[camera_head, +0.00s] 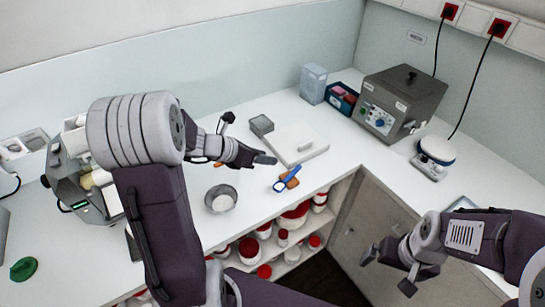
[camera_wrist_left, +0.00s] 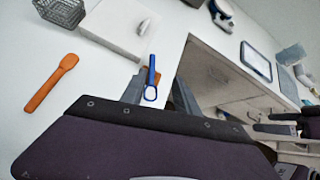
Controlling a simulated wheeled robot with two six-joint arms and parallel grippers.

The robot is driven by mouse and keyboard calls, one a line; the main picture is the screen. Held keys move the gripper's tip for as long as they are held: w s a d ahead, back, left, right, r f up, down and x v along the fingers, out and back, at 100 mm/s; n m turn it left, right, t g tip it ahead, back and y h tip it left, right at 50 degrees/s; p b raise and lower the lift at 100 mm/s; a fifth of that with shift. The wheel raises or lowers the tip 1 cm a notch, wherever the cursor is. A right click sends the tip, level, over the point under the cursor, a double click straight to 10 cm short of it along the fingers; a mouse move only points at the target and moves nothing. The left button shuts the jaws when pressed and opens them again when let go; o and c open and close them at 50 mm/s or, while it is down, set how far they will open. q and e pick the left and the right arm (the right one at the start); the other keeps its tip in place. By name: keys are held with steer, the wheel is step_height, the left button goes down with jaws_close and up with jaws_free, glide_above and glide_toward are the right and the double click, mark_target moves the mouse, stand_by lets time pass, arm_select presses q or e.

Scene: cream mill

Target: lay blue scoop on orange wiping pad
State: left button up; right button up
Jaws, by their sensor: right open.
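The blue scoop (camera_head: 281,186) lies on the white counter, with its ring-like bowl toward the front. My left gripper (camera_head: 268,160) is open and empty, above and behind the scoop. My right gripper (camera_head: 388,272) is open and empty, in front of the cabinet at lower right.
An orange spatula (camera_wrist_left: 52,82) lies left of the scoop. A metal bowl (camera_head: 221,198) stands nearer the front left. A white flat box (camera_head: 295,143) and a wire basket (camera_head: 261,125) are behind. The counter's front edge is close to the pad, above shelves of red-lidded jars (camera_head: 249,248).

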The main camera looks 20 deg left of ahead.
arm_select(q)
steer(key=s+d+f+m+g+y, duration=0.2)
steer(key=s+m, duration=0.6)
steer(key=m, duration=0.7)
steer(key=s+d+f+m+g+y, duration=0.1)
steer(key=s+f+m+g+y, duration=0.2)
steer(key=m, duration=1.3)
steer(key=s+f+g, duration=0.1)
steer(key=s+f, duration=0.2)
steer(key=s, duration=0.3)
steer(key=shift+d+g+y, duration=0.35)
steer(key=shift+g+y, duration=0.05)
steer(key=shift+s+r, duration=0.1)
steer(key=shift+s, duration=0.05)
